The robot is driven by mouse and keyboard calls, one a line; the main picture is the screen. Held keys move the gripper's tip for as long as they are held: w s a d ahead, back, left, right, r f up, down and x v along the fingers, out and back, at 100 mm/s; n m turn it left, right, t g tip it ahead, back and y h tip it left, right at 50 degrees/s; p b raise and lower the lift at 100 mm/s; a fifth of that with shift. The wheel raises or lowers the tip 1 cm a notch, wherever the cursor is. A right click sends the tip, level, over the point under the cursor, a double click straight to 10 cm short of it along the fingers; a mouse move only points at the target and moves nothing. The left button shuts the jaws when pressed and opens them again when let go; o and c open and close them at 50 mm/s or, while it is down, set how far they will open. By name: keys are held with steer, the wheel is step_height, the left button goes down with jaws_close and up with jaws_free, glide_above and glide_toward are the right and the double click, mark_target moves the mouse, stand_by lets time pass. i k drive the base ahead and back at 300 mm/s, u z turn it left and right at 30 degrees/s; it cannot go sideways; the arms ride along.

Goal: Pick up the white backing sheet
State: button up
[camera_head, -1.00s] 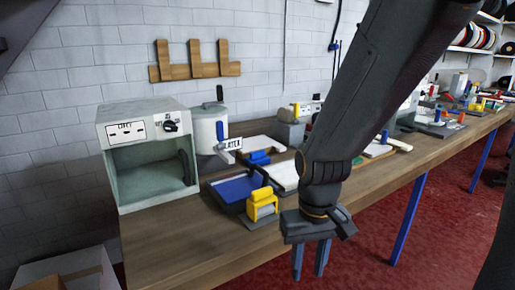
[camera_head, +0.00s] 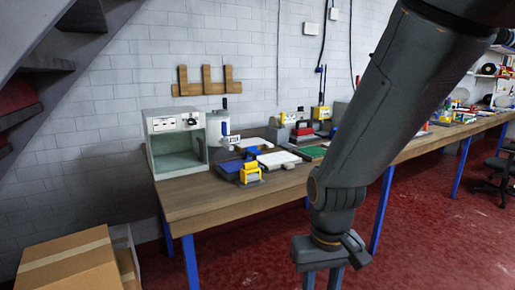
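A flat white sheet-like piece (camera_head: 279,159) lies on the wooden bench (camera_head: 225,198), right of a yellow-handled tool. A second white piece (camera_head: 252,142) lies behind it with a blue block at its front. I cannot tell for certain which of them is the backing sheet. My gripper (camera_head: 322,281) hangs in front of the bench, over the red floor, to the right of and lower in the picture than the white pieces. Its two fingers are apart with nothing visible between them. Their tips are cut off by the bottom edge.
The yellow-handled tool (camera_head: 249,173) and a blue tray (camera_head: 225,184) stand near the bench's front edge. A grey open-fronted box (camera_head: 175,120) is at the left end, and a green mat (camera_head: 313,152) is at right. A cardboard box (camera_head: 70,268) sits on the floor at left.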

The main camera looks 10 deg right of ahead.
mark_target(244, 143)
steer(key=z, duration=0.55)
steer(key=i, duration=0.45)
steer(key=z, duration=0.7)
steer(key=i, duration=1.2)
steer(key=u, duration=0.75)
